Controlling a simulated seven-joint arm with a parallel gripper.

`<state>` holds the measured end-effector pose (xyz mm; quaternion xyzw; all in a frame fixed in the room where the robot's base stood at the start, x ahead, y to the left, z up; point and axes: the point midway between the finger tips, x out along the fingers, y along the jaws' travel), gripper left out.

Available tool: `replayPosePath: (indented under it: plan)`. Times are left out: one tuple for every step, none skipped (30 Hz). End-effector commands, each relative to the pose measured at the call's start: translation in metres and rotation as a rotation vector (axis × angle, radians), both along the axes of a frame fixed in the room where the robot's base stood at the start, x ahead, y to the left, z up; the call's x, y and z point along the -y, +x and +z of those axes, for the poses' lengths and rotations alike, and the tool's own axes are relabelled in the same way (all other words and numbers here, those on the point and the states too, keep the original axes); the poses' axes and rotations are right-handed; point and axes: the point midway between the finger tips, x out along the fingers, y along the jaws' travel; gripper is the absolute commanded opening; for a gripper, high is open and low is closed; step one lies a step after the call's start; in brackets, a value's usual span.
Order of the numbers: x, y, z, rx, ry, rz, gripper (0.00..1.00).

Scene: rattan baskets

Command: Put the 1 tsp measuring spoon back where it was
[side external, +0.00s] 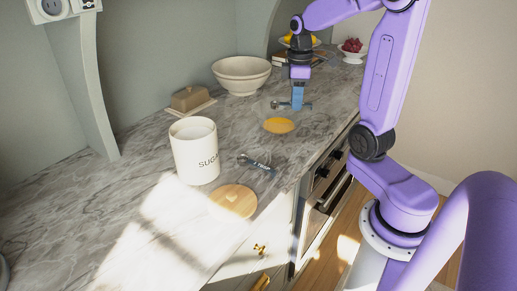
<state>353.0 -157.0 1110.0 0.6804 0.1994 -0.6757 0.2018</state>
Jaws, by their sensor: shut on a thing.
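My gripper (298,105) points down, low over the counter in the side external view, beyond the yellow disc. Its blue fingers are shut on a small dark metal measuring spoon (278,104), whose end shows to the left of the fingers. A short part of its handle shows to the right, and the fingers hide its middle. I cannot read a label on it, nor tell whether it touches the counter. A second metal measuring spoon (244,158) lies on the counter right of the sugar canister. Its handle carries lettering too small to read surely.
The white sugar canister (194,152) stands open, with a round wooden lid (234,200) near the counter's front edge. A yellow disc (279,125) lies between the spoons. A cream bowl (241,75) and butter dish (189,99) stand behind; fruit bowls are farther right.

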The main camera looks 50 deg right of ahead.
Motion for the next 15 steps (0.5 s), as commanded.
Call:
replayPosePath:
  plan:
    - [-0.019,-0.008,-0.003,0.003,-0.001,0.044,0.0]
    - [-0.027,-0.012,-0.005,0.002,0.0,0.065,0.0]
    - [-0.039,-0.018,-0.007,0.002,0.0,0.092,0.0]
    - [-0.046,-0.023,-0.009,0.003,0.0,0.11,0.0]
    - [-0.052,-0.027,-0.011,0.003,0.0,0.126,0.0]
    - [-0.059,-0.032,-0.014,0.003,0.0,0.147,0.0]
    - [-0.064,-0.035,-0.016,0.001,0.0,0.16,0.0]
    - [-0.068,-0.038,-0.017,0.002,0.0,0.171,0.0]
    - [-0.072,-0.042,-0.019,0.002,0.0,0.184,0.0]
    - [-0.075,-0.044,-0.02,0.002,0.0,0.192,0.0]
    - [-0.077,-0.045,-0.021,0.002,0.001,0.198,0.0]
    - [-0.079,-0.046,-0.022,0.002,0.001,0.205,0.0]
    - [-0.08,-0.046,-0.023,0.001,0.0,0.208,0.0]
    - [-0.08,-0.046,-0.024,0.0,0.001,0.21,0.0]
    - [-0.08,-0.044,-0.026,-0.001,0.002,0.211,0.0]
